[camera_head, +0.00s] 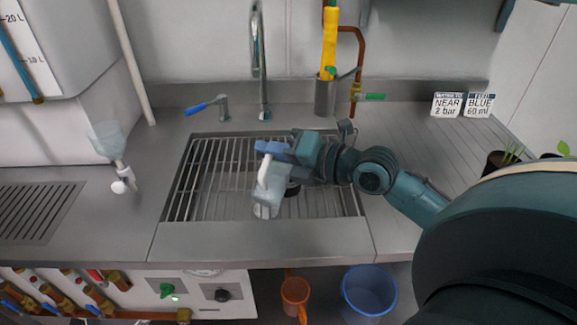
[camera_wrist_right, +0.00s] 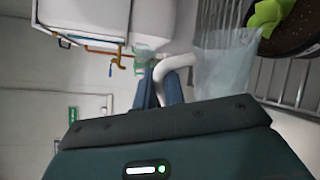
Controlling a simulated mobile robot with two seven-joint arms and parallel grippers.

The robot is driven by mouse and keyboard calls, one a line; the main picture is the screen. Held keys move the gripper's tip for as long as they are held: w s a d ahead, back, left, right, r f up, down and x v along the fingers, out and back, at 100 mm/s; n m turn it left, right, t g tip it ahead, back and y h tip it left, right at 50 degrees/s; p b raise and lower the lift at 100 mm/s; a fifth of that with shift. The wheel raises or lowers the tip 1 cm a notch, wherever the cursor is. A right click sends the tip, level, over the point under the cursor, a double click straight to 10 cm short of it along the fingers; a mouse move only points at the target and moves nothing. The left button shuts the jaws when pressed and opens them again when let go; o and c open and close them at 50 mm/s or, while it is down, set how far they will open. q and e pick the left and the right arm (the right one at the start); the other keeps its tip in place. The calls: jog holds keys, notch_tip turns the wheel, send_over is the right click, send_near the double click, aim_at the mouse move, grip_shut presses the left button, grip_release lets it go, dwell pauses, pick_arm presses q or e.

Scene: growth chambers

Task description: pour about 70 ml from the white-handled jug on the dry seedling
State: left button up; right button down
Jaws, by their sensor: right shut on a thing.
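My right gripper (camera_head: 268,149) is shut on the white handle (camera_head: 264,172) of the clear jug (camera_head: 270,195). A plant with green leaves (camera_wrist_right: 265,16) in dark soil (camera_wrist_right: 298,36) is beyond the jug there. A dark shape, perhaps its pot (camera_head: 293,188), is mostly hidden by the jug and gripper. My left gripper is out of view.
The sink grate (camera_head: 180,200) has a tall tap (camera_head: 262,60) behind it. A clear funnel-like vessel with a white base (camera_head: 122,184) stands left. Another dark pot (camera_head: 497,160) with shoots is at the right, partly behind my arm. A blue bucket (camera_head: 368,290) and orange jug (camera_head: 295,294) are below.

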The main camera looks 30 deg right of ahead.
aim_at(264, 181)
jog(key=shift+w+d+r, duration=0.1)
dwell(0.5)
